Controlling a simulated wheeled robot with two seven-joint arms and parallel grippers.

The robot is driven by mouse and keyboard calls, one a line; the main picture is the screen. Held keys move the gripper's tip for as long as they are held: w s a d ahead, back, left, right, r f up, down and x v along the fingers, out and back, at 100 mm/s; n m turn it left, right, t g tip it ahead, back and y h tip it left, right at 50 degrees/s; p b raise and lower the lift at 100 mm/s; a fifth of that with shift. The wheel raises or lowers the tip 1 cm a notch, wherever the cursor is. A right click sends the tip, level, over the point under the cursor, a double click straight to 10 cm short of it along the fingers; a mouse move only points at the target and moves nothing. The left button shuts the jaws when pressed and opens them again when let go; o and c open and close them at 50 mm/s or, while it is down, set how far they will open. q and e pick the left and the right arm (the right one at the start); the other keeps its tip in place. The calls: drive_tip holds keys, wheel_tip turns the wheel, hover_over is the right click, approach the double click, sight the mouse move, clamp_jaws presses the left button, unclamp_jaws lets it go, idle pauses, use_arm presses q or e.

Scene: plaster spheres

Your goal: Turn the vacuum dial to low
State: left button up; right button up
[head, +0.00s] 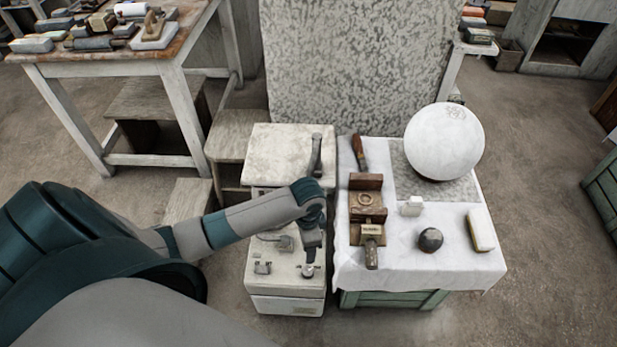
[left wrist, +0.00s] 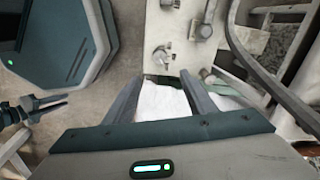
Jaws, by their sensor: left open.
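The vacuum unit (head: 262,299) is a pale, worn box left of the cloth-covered table. Its dial (head: 308,271) is a small round metal knob near the front right of its top; the low mark is too small to read. In the left wrist view the dial (left wrist: 161,56) lies just beyond my fingertips. My left gripper (head: 309,252) points down close above the dial. In the left wrist view its two fingers (left wrist: 164,80) are apart with nothing gripped; contact with the dial is not visible. A dark two-pronged shape (left wrist: 42,106) at the left may be my right gripper.
A metal latch (head: 262,267) and a handle-like fitting (head: 283,242) sit near the dial. The cloth-covered table (head: 400,272) stands close on the right, with a white sphere (head: 444,141), a dark ball (head: 430,239) and a wooden clamp (head: 367,205).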

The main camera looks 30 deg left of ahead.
use_arm(q)
approach(308, 271)
wheel_tip(308, 271, down, 7)
drive_tip(key=shift+a+f+b, duration=0.1)
drive_tip(key=shift+f+b, duration=0.05)
drive_tip(key=shift+b, duration=0.3)
drive_tip(key=shift+f, duration=0.65)
use_arm(e)
drive_tip(key=w, duration=0.1)
drive_tip(key=w+a+r+t, duration=0.1)
drive_tip(key=w, duration=0.1)
drive_tip(key=shift+w+a+r, duration=0.1)
drive_tip(key=shift+w+a, duration=0.1)
drive_tip(key=shift+s, duration=0.1)
use_arm(q)
drive_tip(key=c, duration=1.1)
